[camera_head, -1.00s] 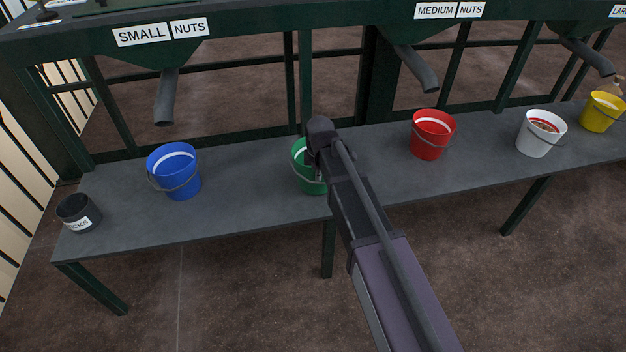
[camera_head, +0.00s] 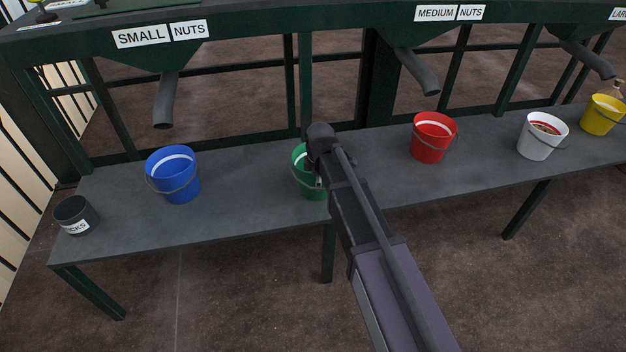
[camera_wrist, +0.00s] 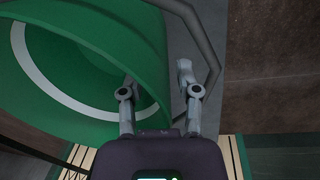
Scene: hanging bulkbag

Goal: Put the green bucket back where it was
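The green bucket (camera_head: 301,181) stands upright on the grey bench, between the blue and red buckets. My arm hides part of it in the head view. In the wrist view the green bucket (camera_wrist: 85,70) fills the left side, with its white inner band and grey handle showing. My gripper (camera_wrist: 157,75) is at its rim with its two fingers apart. The left finger is over the inside of the bucket and the right finger is outside the wall, near the handle. The fingers do not appear closed on the rim.
A blue bucket (camera_head: 174,187) stands left of it under the small nuts spout (camera_head: 165,100). A red bucket (camera_head: 432,145), a white bucket (camera_head: 536,143) and a yellow bucket (camera_head: 600,116) stand to the right. A dark pot (camera_head: 75,218) is at the left end. Bench space (camera_head: 240,185) beside the blue bucket is clear.

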